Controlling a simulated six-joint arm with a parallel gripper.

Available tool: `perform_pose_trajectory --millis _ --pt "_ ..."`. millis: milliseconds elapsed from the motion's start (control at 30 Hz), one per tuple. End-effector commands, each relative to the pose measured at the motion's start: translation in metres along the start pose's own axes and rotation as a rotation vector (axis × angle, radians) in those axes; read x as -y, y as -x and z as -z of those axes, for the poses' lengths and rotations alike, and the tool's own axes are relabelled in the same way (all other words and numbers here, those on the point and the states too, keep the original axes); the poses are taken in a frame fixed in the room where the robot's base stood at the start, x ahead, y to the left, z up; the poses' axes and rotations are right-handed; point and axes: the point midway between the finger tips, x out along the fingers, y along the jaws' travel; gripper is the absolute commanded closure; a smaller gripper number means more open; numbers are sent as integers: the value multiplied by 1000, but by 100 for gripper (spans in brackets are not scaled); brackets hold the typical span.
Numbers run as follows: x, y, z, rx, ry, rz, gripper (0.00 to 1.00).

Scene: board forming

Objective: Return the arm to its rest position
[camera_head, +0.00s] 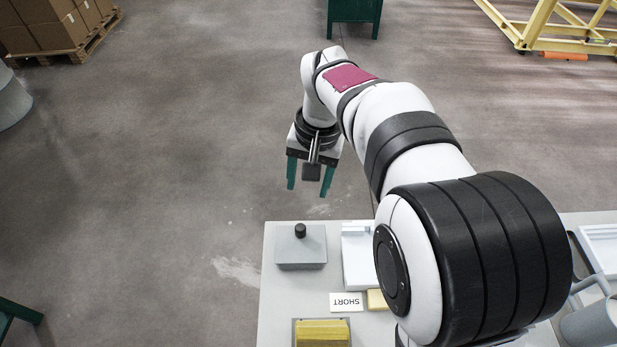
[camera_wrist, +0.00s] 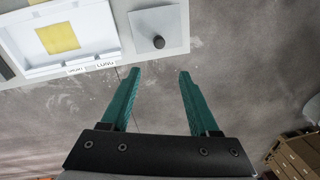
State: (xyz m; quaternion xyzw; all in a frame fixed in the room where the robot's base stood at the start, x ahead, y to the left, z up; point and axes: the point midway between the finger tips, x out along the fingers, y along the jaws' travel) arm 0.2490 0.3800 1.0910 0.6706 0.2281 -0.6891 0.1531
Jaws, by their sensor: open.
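My gripper (camera_head: 309,181) has two green fingers and hangs over the bare floor, beyond the far edge of the table (camera_head: 285,318). In the wrist view my gripper (camera_wrist: 156,80) shows its fingers wide apart with nothing between them. My white and black arm reaches out above the table from the right and covers much of it.
A grey block with a black knob (camera_head: 301,248) stands at the table's far left corner. Near it are a white fixture (camera_head: 357,262), a "SHORT" label (camera_head: 346,302) and a yellow piece (camera_head: 322,333). A grey container (camera_head: 592,324) is at right.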

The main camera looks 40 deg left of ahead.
Motion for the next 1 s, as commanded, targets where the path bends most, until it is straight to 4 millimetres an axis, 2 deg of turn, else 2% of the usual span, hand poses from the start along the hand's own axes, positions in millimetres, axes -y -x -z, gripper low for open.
perform_pose_trajectory --millis 133,533,567,667,700,767,800,833,900,1000 --pt "0 8 0 0 0 0 38" --pt "-3 10 0 0 -6 0 38" --pt "-8 12 -1 -1 -19 1 38" --pt "-60 36 -16 -7 -138 5 38" --pt "-92 50 -31 -11 -218 8 38" --pt "-141 67 -66 -15 -359 14 38" --pt "-170 74 -95 -19 -455 19 38" --pt "-188 78 -118 -22 -529 24 38" --pt "-216 77 -174 -28 -694 36 38" --pt "-231 63 -238 -35 -887 52 38"
